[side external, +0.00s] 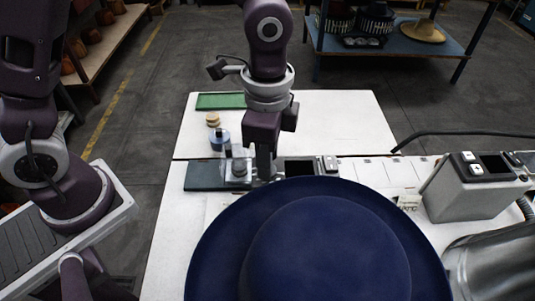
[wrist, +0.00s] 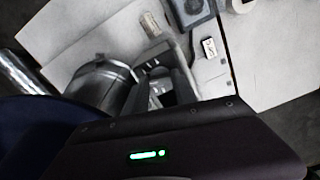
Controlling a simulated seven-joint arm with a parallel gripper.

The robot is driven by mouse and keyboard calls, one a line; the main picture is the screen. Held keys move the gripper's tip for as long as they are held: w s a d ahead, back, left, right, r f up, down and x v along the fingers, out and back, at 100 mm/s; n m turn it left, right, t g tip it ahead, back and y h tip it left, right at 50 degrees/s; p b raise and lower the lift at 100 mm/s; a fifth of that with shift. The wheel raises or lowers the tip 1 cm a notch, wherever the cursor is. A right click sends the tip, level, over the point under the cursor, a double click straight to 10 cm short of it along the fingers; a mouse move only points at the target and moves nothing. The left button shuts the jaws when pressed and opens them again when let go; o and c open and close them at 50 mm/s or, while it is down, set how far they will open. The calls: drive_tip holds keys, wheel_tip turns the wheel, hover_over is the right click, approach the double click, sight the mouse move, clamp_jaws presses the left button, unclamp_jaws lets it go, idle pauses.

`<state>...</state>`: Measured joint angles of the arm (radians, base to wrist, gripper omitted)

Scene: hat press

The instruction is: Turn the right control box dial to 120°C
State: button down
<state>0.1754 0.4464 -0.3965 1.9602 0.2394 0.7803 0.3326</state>
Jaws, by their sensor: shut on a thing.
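My gripper (side external: 263,166) points down behind the navy hat (side external: 330,240) in the side view. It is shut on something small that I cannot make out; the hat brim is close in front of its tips. Just right of it a low box with a dark top (side external: 299,168) and a light switch-like part (side external: 330,165) is partly covered by the brim. A grey control box (side external: 472,188) with a dark screen and white buttons stands well to the right, apart from my gripper. No dial or temperature reading is legible.
A dark green mat (side external: 204,177), a blue jar (side external: 220,141) and a green tray (side external: 220,101) lie left of and behind my gripper. A black cable (side external: 460,134) crosses at right. The white table (side external: 340,120) behind is largely clear.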

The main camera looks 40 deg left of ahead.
idle(0.4)
drive_tip(key=c, duration=1)
unclamp_jaws()
drive_tip(key=shift+c, duration=0.2)
wheel_tip(320, 180, up, 7)
drive_tip(key=shift+r, duration=0.1)
drive_tip(key=s+a+r+n+t, duration=0.2)
drive_tip(key=s+a+r+n, duration=0.1)
drive_tip(key=s+a+n, duration=0.3)
drive_tip(key=s+a+r+n+t, duration=0.3)
drive_tip(key=s+a+n, duration=0.3)
drive_tip(key=s+a, duration=0.1)
drive_tip(key=shift+s+a+r+t, duration=0.25)
drive_tip(key=shift+s+a+t, duration=0.05)
drive_tip(key=shift+a, duration=0.55)
